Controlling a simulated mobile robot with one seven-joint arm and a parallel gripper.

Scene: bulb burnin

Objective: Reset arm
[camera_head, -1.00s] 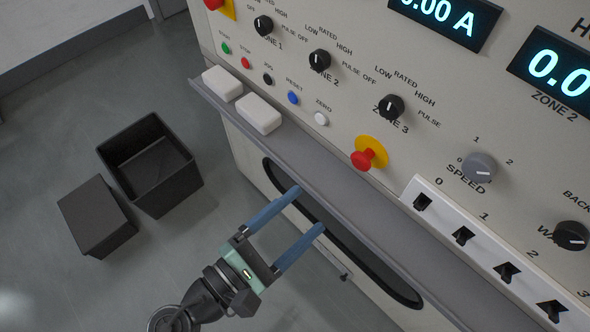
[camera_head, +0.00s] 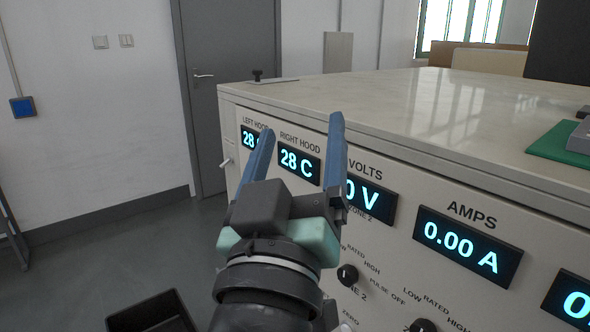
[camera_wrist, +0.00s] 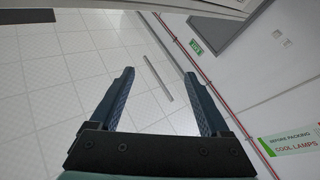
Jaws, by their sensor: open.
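My gripper (camera_head: 300,150) is raised in front of the control cabinet in the head view, with its two blue fingers pointing up and apart. It is open and nothing is between the fingers. The fingers partly cover the left hood display and the volts display. In the wrist view my gripper (camera_wrist: 160,85) is also open and empty, facing the white tiled ceiling and a wall. The cabinet (camera_head: 440,110) has a glossy pale top and a front panel with lit displays, reading 28 C on the right hood and 0.00 A on amps.
A black bin (camera_head: 150,312) stands on the floor at lower left. A grey door (camera_head: 230,90) is behind. A green mat (camera_head: 565,145) lies on the cabinet top at right. A sign (camera_wrist: 292,142) and a red pipe (camera_wrist: 215,100) show in the wrist view.

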